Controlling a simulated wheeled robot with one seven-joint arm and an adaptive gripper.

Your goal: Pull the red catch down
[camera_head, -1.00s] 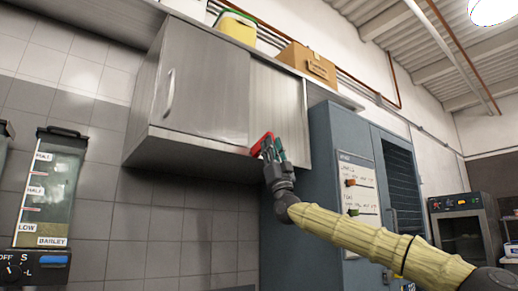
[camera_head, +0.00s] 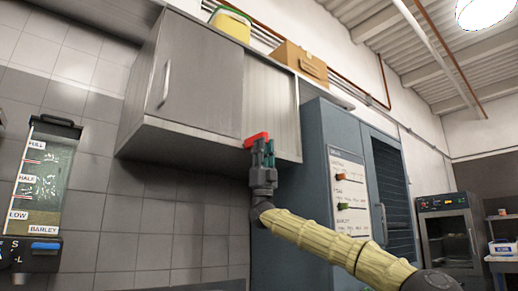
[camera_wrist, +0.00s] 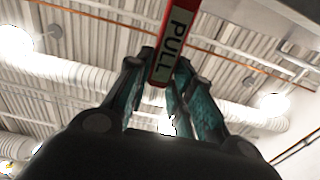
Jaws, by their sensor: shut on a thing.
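The red catch (camera_head: 256,138) is at the lower edge of the metal wall cabinet (camera_head: 200,85), near the middle of its underside. In the wrist view the fingers (camera_wrist: 160,78) close around the near end of the red bar. The far end of the bar is out of the wrist view.
A blue-grey tall cabinet (camera_head: 322,150) with a notice sheet (camera_head: 348,190) stands to the right of my gripper. A barley dispenser (camera_head: 43,175) is at the left. A cardboard box (camera_head: 300,62) and a yellow container (camera_head: 230,24) sit above the wall cabinet. The tiled wall below is clear.

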